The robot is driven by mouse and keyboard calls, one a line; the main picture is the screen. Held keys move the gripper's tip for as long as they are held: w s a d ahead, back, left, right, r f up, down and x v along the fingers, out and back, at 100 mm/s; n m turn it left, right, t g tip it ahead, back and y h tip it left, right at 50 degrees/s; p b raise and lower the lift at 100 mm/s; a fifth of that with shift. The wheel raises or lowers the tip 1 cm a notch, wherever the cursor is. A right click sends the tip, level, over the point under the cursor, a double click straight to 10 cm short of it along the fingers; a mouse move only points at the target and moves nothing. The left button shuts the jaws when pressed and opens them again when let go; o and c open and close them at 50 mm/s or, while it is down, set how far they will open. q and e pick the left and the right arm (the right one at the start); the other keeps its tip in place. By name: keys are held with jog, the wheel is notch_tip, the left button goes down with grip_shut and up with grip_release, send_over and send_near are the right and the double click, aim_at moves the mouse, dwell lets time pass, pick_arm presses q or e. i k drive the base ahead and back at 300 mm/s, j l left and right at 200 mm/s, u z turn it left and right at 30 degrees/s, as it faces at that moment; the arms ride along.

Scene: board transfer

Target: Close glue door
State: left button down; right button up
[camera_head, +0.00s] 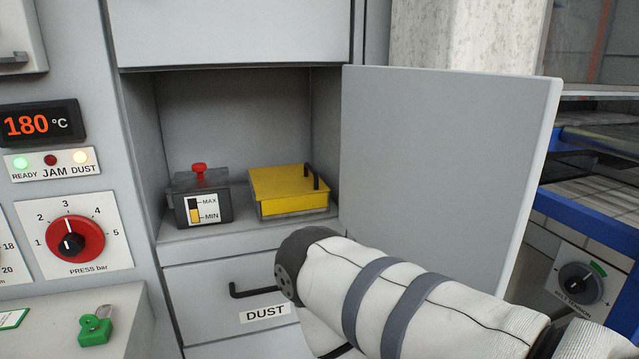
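The glue door (445,165) is a plain grey panel. It stands open, swung out to the right of a compartment in the grey machine. Inside the compartment, a dark box (222,203) with a red knob and a MAX/MIN level gauge stands on the left. A yellow box (287,186) with a black handle stands to its right. My arm, in a white sleeve with grey bands, comes in from the lower right and overlaps the door's lower part in the picture. I cannot tell whether it touches the door. Neither gripper shows.
Below the compartment is a DUST drawer (215,285) with a black handle, partly behind my arm. Left are a display (38,124) reading 180 °C, indicator lamps and a red press dial (73,240). A green key tag (95,329) is lower left. Right is a blue-framed machine (600,215).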

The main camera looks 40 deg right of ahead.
aim_at(441, 170)
jog(key=k+l+u, duration=0.55)
jog(key=u, duration=0.2)
jog(key=k+u, duration=0.35)
jog(key=k+z, duration=0.3)
jog(key=z, duration=0.15)
jog(key=k+l+z, duration=0.25)
jog(key=z, duration=0.2)
jog(key=k+l+z, duration=0.25)
jog(key=z, duration=0.2)
